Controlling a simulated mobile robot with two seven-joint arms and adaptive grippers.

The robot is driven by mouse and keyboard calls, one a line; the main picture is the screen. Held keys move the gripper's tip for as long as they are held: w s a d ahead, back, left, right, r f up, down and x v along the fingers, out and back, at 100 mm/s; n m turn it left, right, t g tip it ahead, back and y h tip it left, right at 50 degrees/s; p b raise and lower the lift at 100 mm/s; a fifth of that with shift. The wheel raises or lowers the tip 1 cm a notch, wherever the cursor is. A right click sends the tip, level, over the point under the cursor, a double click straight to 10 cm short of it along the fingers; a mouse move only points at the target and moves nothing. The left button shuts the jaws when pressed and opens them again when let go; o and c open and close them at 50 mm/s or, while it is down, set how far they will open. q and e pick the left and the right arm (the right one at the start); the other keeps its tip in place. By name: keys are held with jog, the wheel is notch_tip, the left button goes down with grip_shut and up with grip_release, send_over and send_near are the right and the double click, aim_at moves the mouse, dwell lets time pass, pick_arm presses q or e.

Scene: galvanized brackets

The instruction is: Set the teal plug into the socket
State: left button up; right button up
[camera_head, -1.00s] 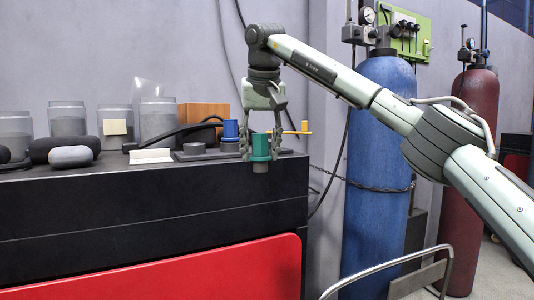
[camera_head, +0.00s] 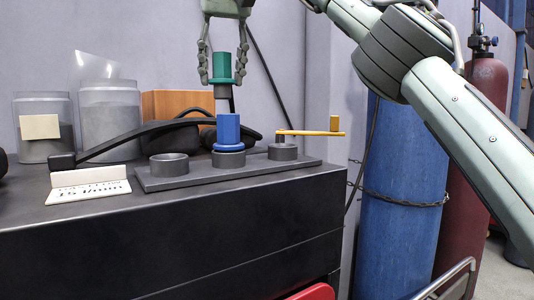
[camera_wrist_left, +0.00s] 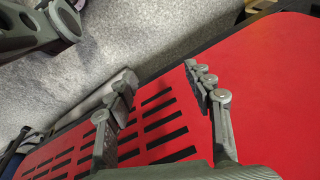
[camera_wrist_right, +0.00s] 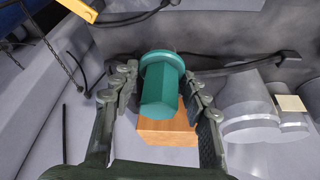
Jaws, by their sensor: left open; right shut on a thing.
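The teal plug (camera_head: 221,68), with a flange and a grey lower end, is upright between the fingers of my right gripper (camera_head: 222,78). It is in the air, above the blue plug in the picture. The right wrist view shows the teal plug (camera_wrist_right: 161,88) between the fingers. The dark socket block (camera_head: 205,175) lies on the black cabinet. Its left ring socket (camera_head: 169,163) looks empty, and a blue plug (camera_head: 228,130) stands at the middle ring. A yellow piece (camera_head: 310,132) extends over or behind the right ring (camera_head: 284,151). My left gripper (camera_wrist_left: 157,82) is open and empty.
A white card (camera_head: 89,185) with writing lies left of the block. A black curved bar (camera_head: 140,137), jars (camera_head: 108,118) and an orange-brown box (camera_head: 178,105) are behind. A blue cylinder (camera_head: 400,210) stands right. The cabinet's front top is clear.

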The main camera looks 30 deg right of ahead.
jog(key=shift+d+f, duration=0.1)
jog(key=shift+d, duration=0.1)
jog(key=s+d+f, duration=0.2)
jog(key=d, duration=0.1)
jog(key=s+d+f, duration=0.2)
jog(key=d, duration=0.1)
jog(key=s+d+f, duration=0.2)
jog(key=d+f, duration=0.1)
jog(key=shift+d, duration=0.4)
notch_tip(320, 180, down, 4)
jog(key=shift+w+r, duration=0.1)
jog(key=shift+r, duration=0.05)
jog(key=shift+f, duration=0.6)
jog(key=o, duration=1.1)
jog(key=shift+f, duration=0.1)
jog(key=o, duration=0.4)
jog(key=shift+f, duration=0.15)
jog(key=shift+r, duration=0.65)
pick_arm(q)
jog(key=shift+s+f, duration=0.25)
jog(key=shift+s, duration=0.5)
pick_arm(e)
jog(key=shift+v, duration=6.25)
